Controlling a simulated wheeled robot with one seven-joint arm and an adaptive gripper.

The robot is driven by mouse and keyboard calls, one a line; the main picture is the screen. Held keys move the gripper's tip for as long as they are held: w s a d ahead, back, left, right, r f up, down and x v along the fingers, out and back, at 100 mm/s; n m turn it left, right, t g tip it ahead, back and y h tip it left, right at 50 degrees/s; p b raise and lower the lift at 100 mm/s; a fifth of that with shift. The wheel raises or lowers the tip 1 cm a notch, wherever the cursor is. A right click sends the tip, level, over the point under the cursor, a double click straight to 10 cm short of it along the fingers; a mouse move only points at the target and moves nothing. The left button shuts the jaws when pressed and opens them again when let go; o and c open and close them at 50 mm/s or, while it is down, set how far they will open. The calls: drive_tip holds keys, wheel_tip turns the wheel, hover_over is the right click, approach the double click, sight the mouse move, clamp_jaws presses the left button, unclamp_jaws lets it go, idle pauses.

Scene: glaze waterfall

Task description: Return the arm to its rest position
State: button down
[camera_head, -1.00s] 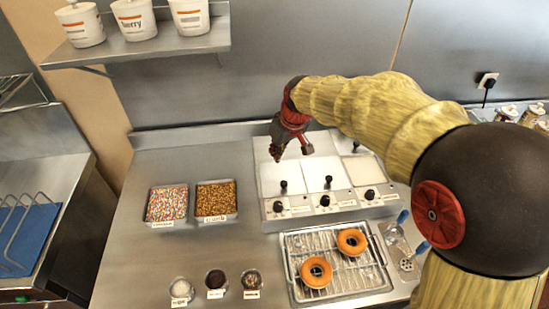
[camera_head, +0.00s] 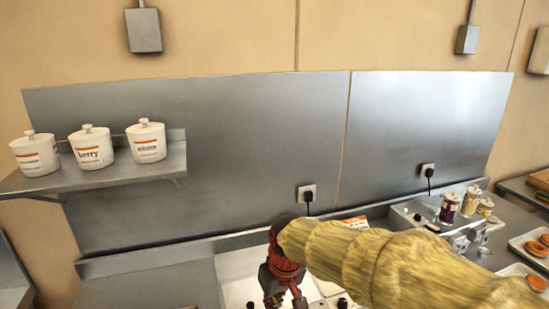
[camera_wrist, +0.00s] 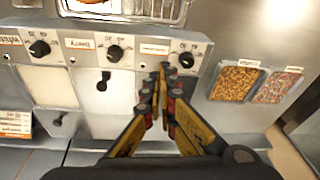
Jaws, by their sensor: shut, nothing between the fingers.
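My gripper (camera_head: 284,297) is low in the head view, above the white-topped glaze unit (camera_head: 237,290), with its fingers partly cut off by the bottom edge. In the wrist view its fingers (camera_wrist: 163,72) are drawn together with nothing between them. They point toward the unit's front panel (camera_wrist: 132,48), which has black knobs. I cannot tell whether they touch it. The yellow-sleeved arm (camera_head: 400,270) reaches in from the lower right of the head view.
Two trays of toppings, brown (camera_wrist: 236,82) and multicoloured (camera_wrist: 277,86), lie right of the fingers. A wire rack (camera_wrist: 140,8) is at the top. Three white lidded pots (camera_head: 90,147) stand on a wall shelf (camera_head: 110,175). Jars (camera_head: 462,203) stand at right.

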drive_tip(key=s+d+r+m+t, duration=0.2)
drive_tip(key=s+d+r, duration=0.2)
drive_tip(key=s+d, duration=0.5)
drive_tip(key=s+d+r+m+t+h, duration=0.1)
drive_tip(key=s+d+r+m, duration=0.2)
drive_tip(key=s+d, duration=0.6)
drive_tip(key=shift+s+d+r+t+h, duration=0.3)
drive_tip(key=shift+d+r+t, duration=0.1)
drive_tip(key=shift+d, duration=0.3)
